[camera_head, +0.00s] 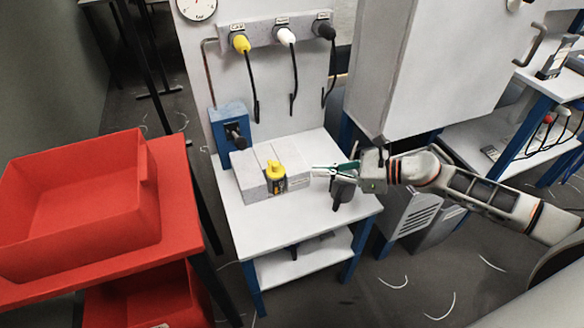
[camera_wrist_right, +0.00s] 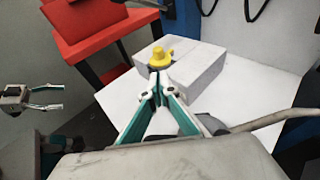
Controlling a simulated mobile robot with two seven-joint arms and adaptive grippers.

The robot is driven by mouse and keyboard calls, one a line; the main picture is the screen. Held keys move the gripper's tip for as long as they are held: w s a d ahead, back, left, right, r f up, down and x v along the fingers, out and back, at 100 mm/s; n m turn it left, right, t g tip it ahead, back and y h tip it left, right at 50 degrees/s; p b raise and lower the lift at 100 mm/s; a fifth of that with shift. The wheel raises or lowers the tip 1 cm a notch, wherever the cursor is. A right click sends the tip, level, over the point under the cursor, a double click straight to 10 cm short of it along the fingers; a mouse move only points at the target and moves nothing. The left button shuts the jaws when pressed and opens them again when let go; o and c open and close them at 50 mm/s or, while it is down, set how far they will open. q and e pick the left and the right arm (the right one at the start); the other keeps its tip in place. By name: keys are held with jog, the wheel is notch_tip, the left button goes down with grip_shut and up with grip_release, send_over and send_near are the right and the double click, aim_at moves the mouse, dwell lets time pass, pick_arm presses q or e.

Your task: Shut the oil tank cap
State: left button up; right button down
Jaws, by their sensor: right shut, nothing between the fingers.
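The oil tank is a light grey box (camera_head: 252,183) on the white table, with a yellow cap (camera_head: 275,171) at its front and a dark label below it. In the right wrist view the cap (camera_wrist_right: 158,56) shows just beyond my fingertips, with the tank (camera_wrist_right: 200,70) behind and around it. I cannot tell whether the cap is fully seated. My right gripper (camera_head: 320,171) is shut and empty, to the right of the cap with a small gap. It also shows in the right wrist view (camera_wrist_right: 157,88). My left gripper (camera_wrist_right: 50,98) is open and empty at the left of that view.
A blue box with a black knob (camera_head: 237,136) stands behind the tank. Several cables with yellow, white and black plugs (camera_head: 285,36) hang from the back panel. A red bin (camera_head: 80,200) sits at left. The white tabletop (camera_head: 265,225) is clear in front.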

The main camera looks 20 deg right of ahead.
send_near(278, 169)
jog(key=x, duration=0.5)
jog(key=shift+w+d+f+p, duration=0.2)
jog(key=shift+w+d+p, duration=0.05)
jog(key=shift+w+p, duration=0.05)
pick_arm(q)
jog(key=shift+s+a+f, duration=0.1)
jog(key=shift+s+f, duration=0.1)
jog(key=shift+s, duration=0.05)
pick_arm(e)
jog(key=shift+w+a+f, duration=0.15)
jog(key=shift+w+a, duration=0.2)
jog(key=shift+a, duration=0.15)
jog(key=shift+a, duration=0.75)
pick_arm(q)
jog(key=shift+r, duration=0.15)
